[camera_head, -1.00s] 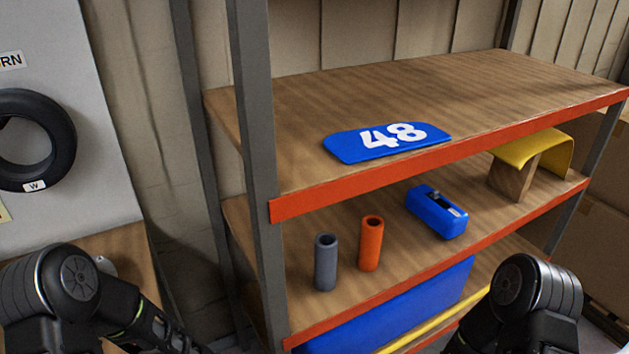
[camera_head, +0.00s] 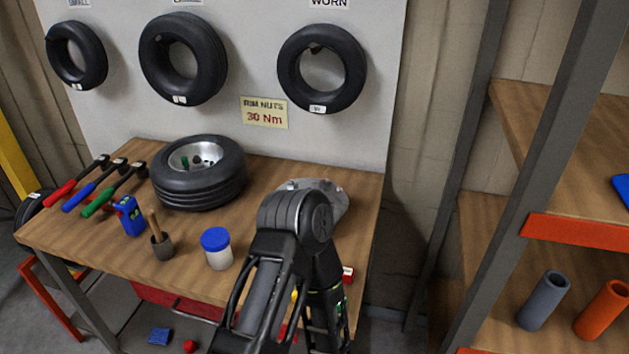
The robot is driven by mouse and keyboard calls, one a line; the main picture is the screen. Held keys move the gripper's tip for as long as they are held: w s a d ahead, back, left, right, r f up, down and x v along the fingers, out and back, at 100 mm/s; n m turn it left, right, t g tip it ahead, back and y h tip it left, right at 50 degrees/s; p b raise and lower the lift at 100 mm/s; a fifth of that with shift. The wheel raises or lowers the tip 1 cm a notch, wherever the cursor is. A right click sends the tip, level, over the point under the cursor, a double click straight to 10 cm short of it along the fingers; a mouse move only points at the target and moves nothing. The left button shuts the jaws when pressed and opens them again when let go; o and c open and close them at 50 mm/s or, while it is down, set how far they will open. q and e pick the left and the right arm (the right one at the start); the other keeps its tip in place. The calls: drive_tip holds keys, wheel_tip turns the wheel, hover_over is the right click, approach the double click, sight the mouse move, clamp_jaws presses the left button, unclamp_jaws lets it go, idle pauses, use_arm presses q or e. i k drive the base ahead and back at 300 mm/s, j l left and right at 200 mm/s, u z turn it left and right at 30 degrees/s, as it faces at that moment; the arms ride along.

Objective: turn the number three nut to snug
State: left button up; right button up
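A wheel with a black tyre (camera_head: 200,189) lies flat on the wooden bench. Its silver rim (camera_head: 207,154) faces up, with small dark and green pieces inside; numbers and single nuts are too small to read. Three long tools with a red (camera_head: 62,193), a blue (camera_head: 80,198) and a green handle (camera_head: 99,204) lie side by side left of the wheel. One of my arms, which looks like the left, shows its elbow over the bench's right part. Neither gripper is in view.
A blue device (camera_head: 129,216), a cup with a wooden-handled brush (camera_head: 162,244) and a blue-lidded jar (camera_head: 216,249) stand in front of the wheel. A grey object (camera_head: 336,193) is partly hidden behind my elbow. A sign (camera_head: 264,113) reads "RIM NUTS 30 Nm". Shelving (camera_head: 572,230) stands right.

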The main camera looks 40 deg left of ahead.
sight(290, 183)
drive_tip(key=k+u, duration=0.1)
drive_tip(key=u, duration=1.1)
drive_tip(key=k+j+z, duration=0.25)
drive_tip(key=z, duration=0.15)
drive_tip(key=j, duration=0.1)
